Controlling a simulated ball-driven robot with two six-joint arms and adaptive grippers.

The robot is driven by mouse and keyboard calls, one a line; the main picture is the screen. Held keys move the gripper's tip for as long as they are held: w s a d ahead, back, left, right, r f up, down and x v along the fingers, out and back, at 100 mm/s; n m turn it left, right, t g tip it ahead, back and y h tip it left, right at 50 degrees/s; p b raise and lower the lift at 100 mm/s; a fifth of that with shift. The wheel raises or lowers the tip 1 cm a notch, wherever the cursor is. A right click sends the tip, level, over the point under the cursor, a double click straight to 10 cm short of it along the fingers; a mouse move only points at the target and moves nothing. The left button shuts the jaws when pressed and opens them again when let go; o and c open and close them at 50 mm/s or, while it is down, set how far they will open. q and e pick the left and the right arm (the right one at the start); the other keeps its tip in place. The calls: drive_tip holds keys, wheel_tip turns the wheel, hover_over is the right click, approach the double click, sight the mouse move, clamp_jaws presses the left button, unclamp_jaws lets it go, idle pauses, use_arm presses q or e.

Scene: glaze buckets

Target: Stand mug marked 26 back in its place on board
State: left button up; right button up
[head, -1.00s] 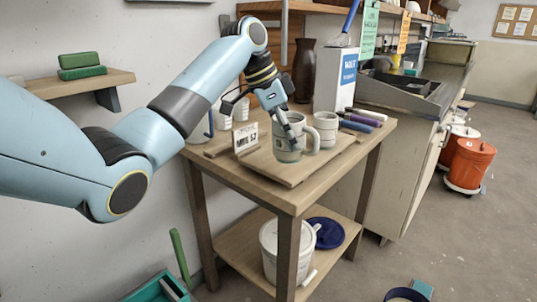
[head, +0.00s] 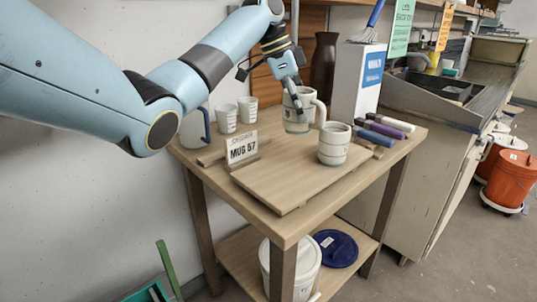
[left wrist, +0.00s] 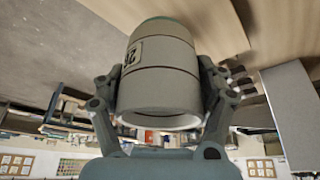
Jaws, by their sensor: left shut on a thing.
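A grey-white mug (head: 297,113) with a handle on its right is held in my left gripper (head: 293,95), raised toward the back of the board (head: 285,187). In the left wrist view, this mug (left wrist: 160,75) shows a label that reads 26, turned sideways, with the fingers closed on both sides. A second, similar mug (head: 334,145) stands upright on the board, to the right and nearer. A card (head: 242,148) reading MUG 57 stands at the board's left edge. My right gripper is not in view.
White cups (head: 226,117) and a pitcher (head: 195,130) stand at the back left of the table. The front of the board is bare.

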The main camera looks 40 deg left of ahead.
use_arm(q)
drive_tip(key=s+a+f, duration=0.1)
drive_tip(key=s, duration=0.1)
drive_tip(key=s+a+f+p, duration=0.1)
drive_tip(key=s+f, duration=0.1)
drive_tip(key=s, duration=0.1)
drive_tip(key=s+a+f, duration=0.1)
drive_tip(key=s+f, duration=0.1)
drive_tip(key=s, duration=0.1)
drive_tip(key=shift+a, duration=0.25)
wheel_tip(320, 180, down, 3)
drive_tip(key=shift+f+p, duration=0.2)
drive_tip(key=shift+p, duration=0.15)
drive_tip(key=shift+f, duration=0.3)
drive_tip(key=o, duration=1.5)
